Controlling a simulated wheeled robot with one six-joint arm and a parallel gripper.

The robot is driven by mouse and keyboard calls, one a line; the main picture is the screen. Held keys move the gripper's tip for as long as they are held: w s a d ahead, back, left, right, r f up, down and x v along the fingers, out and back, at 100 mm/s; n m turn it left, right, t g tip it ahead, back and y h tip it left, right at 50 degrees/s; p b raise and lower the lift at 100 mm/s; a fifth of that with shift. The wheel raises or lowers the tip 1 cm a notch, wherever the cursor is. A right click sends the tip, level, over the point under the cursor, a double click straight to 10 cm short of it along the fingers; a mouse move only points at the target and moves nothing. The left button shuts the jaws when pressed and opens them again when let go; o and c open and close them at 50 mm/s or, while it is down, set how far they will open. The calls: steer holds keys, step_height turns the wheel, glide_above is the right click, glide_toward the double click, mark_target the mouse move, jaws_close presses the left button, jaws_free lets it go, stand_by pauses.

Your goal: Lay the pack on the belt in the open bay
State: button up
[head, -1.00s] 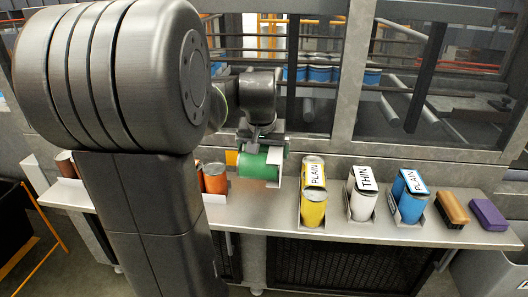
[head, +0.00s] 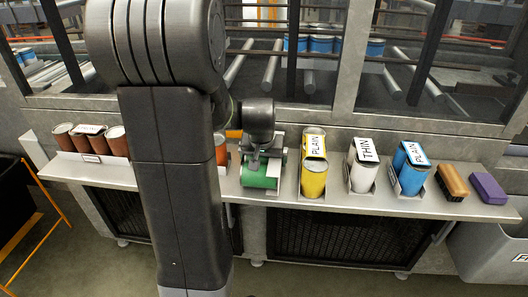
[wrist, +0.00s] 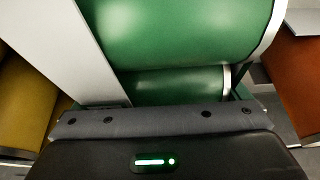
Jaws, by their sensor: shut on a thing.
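A green pack of cans (head: 260,178) is at my gripper (head: 262,156), at the shelf between the orange-brown and yellow packs. In the wrist view, two green cylinders (wrist: 175,30) lie side by side just beyond the gripper's dark edge, beside a pale grey panel (wrist: 62,45). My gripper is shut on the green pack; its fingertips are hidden. Whether the pack touches the shelf is unclear. Beyond the framed openings, rollers (head: 271,70) show, and blue cans (head: 322,44) stand behind them.
A yellow pack (head: 313,180) stands close right of the green one. White (head: 362,178) and blue (head: 411,180) packs, a brown-and-orange block (head: 452,182) and a purple block (head: 488,188) follow along the shelf (head: 340,203). Upright posts (head: 350,70) divide the openings.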

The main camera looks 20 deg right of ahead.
steer(key=shift+f, duration=0.1)
steer(key=o, duration=1.6)
steer(key=shift+c, duration=0.2)
